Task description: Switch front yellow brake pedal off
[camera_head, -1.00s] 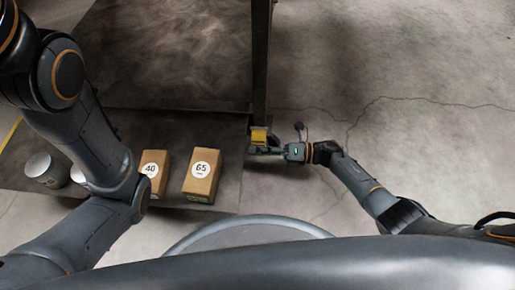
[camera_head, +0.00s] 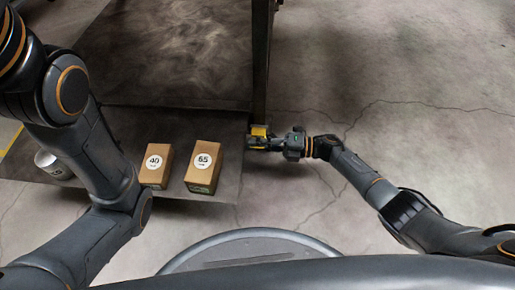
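The yellow brake pedal (camera_head: 259,131) shows as a small yellow piece at the foot of the dark upright post, at the right edge of the kart stand (camera_head: 190,104). My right gripper (camera_head: 268,143) comes in from the right with its fingers at the pedal, just below and beside its yellow top. The fingers are small and partly merge with the pedal's dark parts, so I cannot tell whether they touch it or how wide they are.
Two cardboard boxes, marked 40 (camera_head: 155,166) and 65 (camera_head: 204,168), stand on the lower shelf. A light-coloured can (camera_head: 50,163) is at the far left, partly behind my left arm. The cracked concrete floor (camera_head: 400,70) on the right is clear.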

